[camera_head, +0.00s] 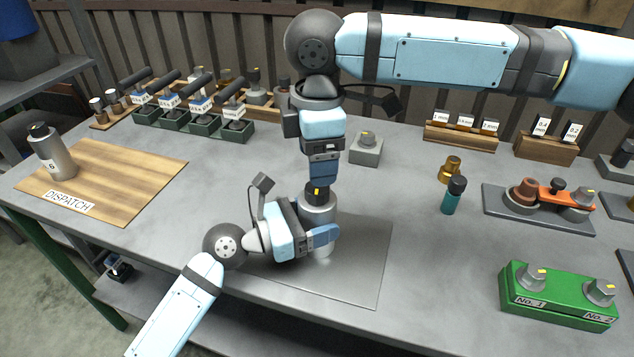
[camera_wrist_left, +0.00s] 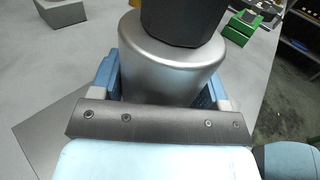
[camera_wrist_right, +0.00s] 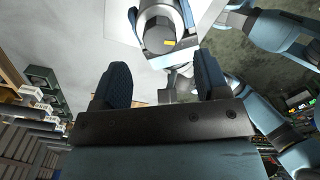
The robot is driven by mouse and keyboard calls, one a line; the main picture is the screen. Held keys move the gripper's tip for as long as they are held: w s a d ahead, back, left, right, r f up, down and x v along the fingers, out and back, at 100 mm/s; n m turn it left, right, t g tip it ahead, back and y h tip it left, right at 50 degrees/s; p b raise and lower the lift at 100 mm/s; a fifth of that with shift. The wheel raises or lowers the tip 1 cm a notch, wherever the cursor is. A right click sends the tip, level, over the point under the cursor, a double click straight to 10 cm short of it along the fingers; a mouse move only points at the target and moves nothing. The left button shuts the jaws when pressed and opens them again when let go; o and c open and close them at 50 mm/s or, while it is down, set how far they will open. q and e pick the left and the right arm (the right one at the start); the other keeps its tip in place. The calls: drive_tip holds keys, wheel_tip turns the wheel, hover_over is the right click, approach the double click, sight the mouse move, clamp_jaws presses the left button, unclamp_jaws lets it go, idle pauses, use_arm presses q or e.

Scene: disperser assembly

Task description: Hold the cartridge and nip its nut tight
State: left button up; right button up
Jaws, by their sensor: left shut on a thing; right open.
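The cartridge is a silver cylinder (camera_head: 317,212) standing upright over the grey mat (camera_head: 362,268). It also shows in the left wrist view (camera_wrist_left: 172,68). Its dark nut (camera_wrist_left: 183,20) sits on top and bears a yellow mark in the head view. My left gripper (camera_head: 318,240) is shut on the cartridge body from the side. My right gripper (camera_head: 321,172) points down from above, open. In the right wrist view its fingers (camera_wrist_right: 160,72) are spread, with the nut (camera_wrist_right: 159,40) just past their tips. Whether a finger touches the nut cannot be told.
A green block (camera_head: 558,296) with No. 1 and No. 2 nuts stands front right. A teal bottle (camera_head: 453,196), a brass part (camera_head: 450,169) and a grey fixture plate (camera_head: 530,219) are at right. A grey block (camera_head: 366,151) stands behind. The wooden DISPATCH board (camera_head: 120,180) lies left.

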sight(317, 192)
wheel_tip(317, 192, down, 6)
drive_tip(key=shift+r, duration=0.15)
drive_tip(key=c, duration=0.9)
drive_tip(key=shift+m, duration=0.4)
drive_tip(key=m, duration=0.5)
drive_tip(key=shift+m, duration=0.3)
drive_tip(key=m, duration=0.6)
drive_tip(key=shift+m, duration=0.4)
